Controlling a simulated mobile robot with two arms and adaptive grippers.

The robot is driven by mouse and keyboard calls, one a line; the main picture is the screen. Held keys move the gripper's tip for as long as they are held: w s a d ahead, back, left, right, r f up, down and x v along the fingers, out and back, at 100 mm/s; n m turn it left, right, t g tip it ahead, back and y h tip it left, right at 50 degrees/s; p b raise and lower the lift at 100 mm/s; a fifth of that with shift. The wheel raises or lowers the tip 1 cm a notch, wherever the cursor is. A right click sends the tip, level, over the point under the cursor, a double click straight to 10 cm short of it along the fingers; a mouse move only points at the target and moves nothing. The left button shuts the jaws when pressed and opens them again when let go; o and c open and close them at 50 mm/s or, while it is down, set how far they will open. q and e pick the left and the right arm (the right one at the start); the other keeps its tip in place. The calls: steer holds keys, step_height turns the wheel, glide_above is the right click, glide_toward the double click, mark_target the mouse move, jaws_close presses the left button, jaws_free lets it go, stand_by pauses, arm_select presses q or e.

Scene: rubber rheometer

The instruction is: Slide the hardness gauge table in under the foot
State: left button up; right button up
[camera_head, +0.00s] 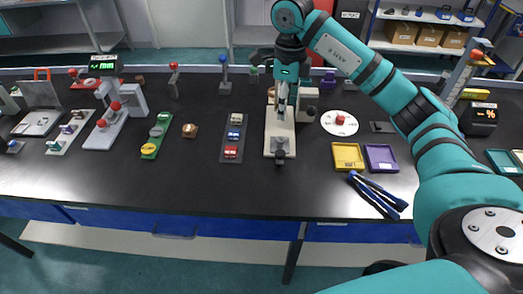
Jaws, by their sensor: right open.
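A beige bench device (280,142) stands at the middle of the black bench, its long base running toward the front edge and ending in a dark knob (280,157). I take it to be the hardness gauge, but its table and foot are too small and too covered to tell apart. My right gripper (283,106) points down over the rear part of this base; it is open, and contact with the device cannot be told. The gripper and wrist hide much of the device's upper part. My left gripper is not in view.
Left of the device are a rack of small colored blocks (232,150) and a grey instrument with a green display (112,100). At right are a white dish (339,123), yellow tray (347,156), purple tray (381,158) and blue-handled tool (377,194). The bench front is mostly clear.

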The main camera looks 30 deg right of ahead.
steer(key=p, duration=0.1)
glide_above(281, 152)
step_height(281, 152, down, 5)
step_height(281, 152, down, 11)
steer(key=shift+s+f+p, duration=0.1)
steer(key=shift+p, duration=1.15)
steer(key=shift+f, duration=0.5)
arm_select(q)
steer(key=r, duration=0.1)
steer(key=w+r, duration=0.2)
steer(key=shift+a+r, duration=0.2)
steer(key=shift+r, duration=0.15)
arm_select(e)
steer(key=shift+f, duration=0.1)
steer(key=shift+c, duration=0.8)
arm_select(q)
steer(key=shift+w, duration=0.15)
arm_select(e)
jaws_close()
